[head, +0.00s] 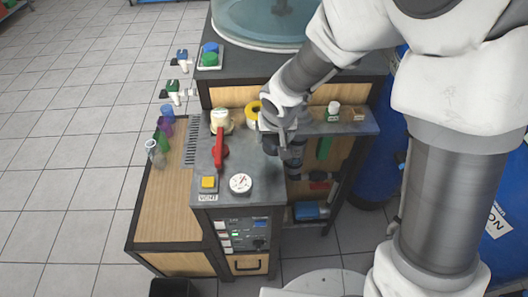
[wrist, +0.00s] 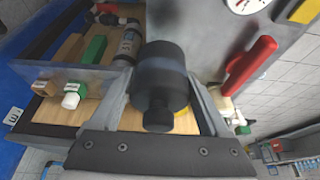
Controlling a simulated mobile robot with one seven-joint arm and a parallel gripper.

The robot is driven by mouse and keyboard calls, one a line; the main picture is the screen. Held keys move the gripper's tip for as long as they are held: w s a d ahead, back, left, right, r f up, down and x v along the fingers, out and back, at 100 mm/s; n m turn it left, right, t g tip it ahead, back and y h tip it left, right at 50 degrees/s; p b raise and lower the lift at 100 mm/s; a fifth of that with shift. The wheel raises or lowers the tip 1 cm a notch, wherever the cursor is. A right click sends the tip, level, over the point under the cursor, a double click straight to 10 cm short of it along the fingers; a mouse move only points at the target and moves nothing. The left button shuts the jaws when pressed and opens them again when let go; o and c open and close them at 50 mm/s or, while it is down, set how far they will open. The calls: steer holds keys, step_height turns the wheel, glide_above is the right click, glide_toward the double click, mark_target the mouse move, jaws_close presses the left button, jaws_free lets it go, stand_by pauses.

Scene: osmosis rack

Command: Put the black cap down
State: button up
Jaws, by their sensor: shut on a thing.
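The black cap (wrist: 163,72) is a dark cylinder with a narrower knob, and it fills the space between my fingers in the wrist view. My gripper (wrist: 160,95) is shut on it, one finger on each side. In the head view my gripper (head: 282,142) is at the right edge of the grey bench top (head: 216,178), right of the red lever (head: 219,148). The cap is hard to tell from the dark parts around the gripper there. I cannot tell whether it touches any surface.
A pressure gauge (head: 240,183) and a yellow button (head: 208,184) sit at the bench front. A white-topped fitting (head: 221,120) and yellow ring (head: 253,112) stand behind the lever. A right-hand shelf holds a white-capped green bottle (head: 333,110).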

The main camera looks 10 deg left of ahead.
steer(key=a, duration=0.1)
steer(key=a+f, duration=0.1)
steer(key=shift+w+a+f, duration=0.15)
steer(key=shift+a+f, duration=0.15)
steer(key=shift+a, duration=0.05)
steer(key=shift+f+b, duration=0.55)
steer(key=shift+f, duration=1.45)
steer(key=shift+f+b, duration=0.2)
steer(key=shift+b, duration=0.1)
steer(key=o, duration=1.2)
steer(key=shift+r, duration=0.15)
